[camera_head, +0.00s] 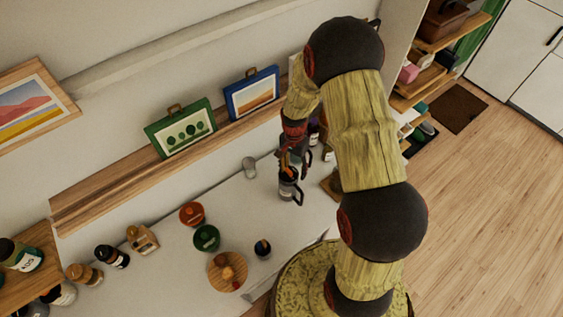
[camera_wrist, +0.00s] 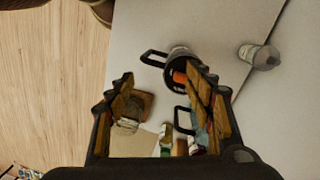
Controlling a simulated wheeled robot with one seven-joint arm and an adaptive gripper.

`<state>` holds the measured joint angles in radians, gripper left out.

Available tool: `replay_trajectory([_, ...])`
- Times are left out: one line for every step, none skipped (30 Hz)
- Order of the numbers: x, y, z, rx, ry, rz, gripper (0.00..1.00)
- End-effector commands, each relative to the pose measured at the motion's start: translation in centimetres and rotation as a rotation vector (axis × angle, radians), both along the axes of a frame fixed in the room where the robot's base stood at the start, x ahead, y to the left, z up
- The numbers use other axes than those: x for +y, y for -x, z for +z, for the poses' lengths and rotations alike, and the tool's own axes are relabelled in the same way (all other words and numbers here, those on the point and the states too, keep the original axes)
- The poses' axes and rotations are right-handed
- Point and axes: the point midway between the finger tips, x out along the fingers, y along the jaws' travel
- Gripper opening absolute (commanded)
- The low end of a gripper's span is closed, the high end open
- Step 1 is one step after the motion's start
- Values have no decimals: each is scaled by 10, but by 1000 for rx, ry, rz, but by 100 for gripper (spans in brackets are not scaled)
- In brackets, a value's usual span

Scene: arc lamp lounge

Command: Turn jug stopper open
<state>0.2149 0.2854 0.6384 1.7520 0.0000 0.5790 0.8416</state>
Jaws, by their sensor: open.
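The jug (camera_head: 289,187) is dark with a light rim and a side handle, and stands upright on the pale counter. In the wrist view the jug (camera_wrist: 177,54) is at the upper middle, its handle pointing left. Its orange stopper (camera_wrist: 180,77) shows at the mouth, partly hidden behind my right finger. My gripper (camera_wrist: 157,70) is open, with nothing between its fingers. In the head view my gripper (camera_head: 294,160) points down just over the jug, overlapping its top; I cannot tell whether it touches.
An orange bowl (camera_head: 192,212), a green bowl (camera_head: 206,238), a round wooden board (camera_head: 228,271) and a dark cup (camera_head: 263,250) are nearer. Other items crowd behind my arm. The pale counter (camera_head: 228,195) is bare between bowls and jug.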

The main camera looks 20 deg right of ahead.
Motion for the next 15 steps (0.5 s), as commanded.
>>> replay_trajectory([-3,-13,-1,-29,12,-52,53])
replay_trajectory([-4,-20,0,-45,18,-85,53])
replay_trajectory([-6,-28,2,-63,24,-126,53])
replay_trajectory([-7,-34,3,-76,29,-156,53])
replay_trajectory([-8,-37,4,-86,32,-183,53])
replay_trajectory([-8,-39,4,-94,35,-217,53])
replay_trajectory([-8,-40,4,-97,37,-240,53])
replay_trajectory([-9,-41,4,-101,39,-260,53])
replay_trajectory([-9,-42,4,-104,40,-283,53])
replay_trajectory([-9,-43,4,-106,42,-298,53])
replay_trajectory([-9,-43,4,-106,42,-308,53])
replay_trajectory([-9,-43,3,-106,43,-318,53])
replay_trajectory([-9,-42,1,-106,42,-322,53])
replay_trajectory([-9,-42,0,-105,43,-325,53])
replay_trajectory([-9,-42,-4,-104,42,-325,53])
